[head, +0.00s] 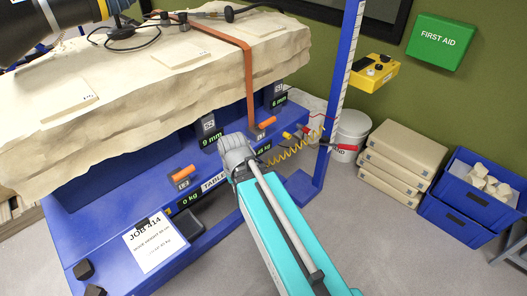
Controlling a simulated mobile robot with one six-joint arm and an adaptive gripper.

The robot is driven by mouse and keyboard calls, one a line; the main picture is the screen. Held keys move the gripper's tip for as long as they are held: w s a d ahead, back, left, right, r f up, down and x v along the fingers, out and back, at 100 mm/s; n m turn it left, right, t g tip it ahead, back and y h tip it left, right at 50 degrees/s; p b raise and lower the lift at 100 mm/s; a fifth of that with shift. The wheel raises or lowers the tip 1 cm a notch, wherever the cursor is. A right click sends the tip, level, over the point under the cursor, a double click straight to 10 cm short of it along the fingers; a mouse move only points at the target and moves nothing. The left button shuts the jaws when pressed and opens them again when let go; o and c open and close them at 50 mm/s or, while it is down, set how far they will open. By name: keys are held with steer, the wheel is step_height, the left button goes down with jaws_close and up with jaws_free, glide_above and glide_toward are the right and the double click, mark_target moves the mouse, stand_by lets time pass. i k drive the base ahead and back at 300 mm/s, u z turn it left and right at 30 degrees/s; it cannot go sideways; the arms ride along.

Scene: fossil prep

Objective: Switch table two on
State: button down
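A blue table (90,215) carries a large pale rock slab. Its front edge has a label (214,182) reading "TABLE"; the number after it is hidden behind my arm. Two orange handles, a left one (183,174) and a right one (267,122), stick out above small dark plates on the front. Both tilt up to the right. Displays read "0 kg" (189,199), "9 mm" (212,138) and another kg value (264,147), partly too small to read. My teal arm reaches up to the table front between the handles. My gripper fingers do not show.
Floor in front is clear.

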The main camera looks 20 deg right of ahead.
mark_target(384, 58)
steer(key=k, duration=1.35)
steer(key=z, duration=0.4)
steer(key=i, duration=0.8)
steer(key=u, duration=0.05)
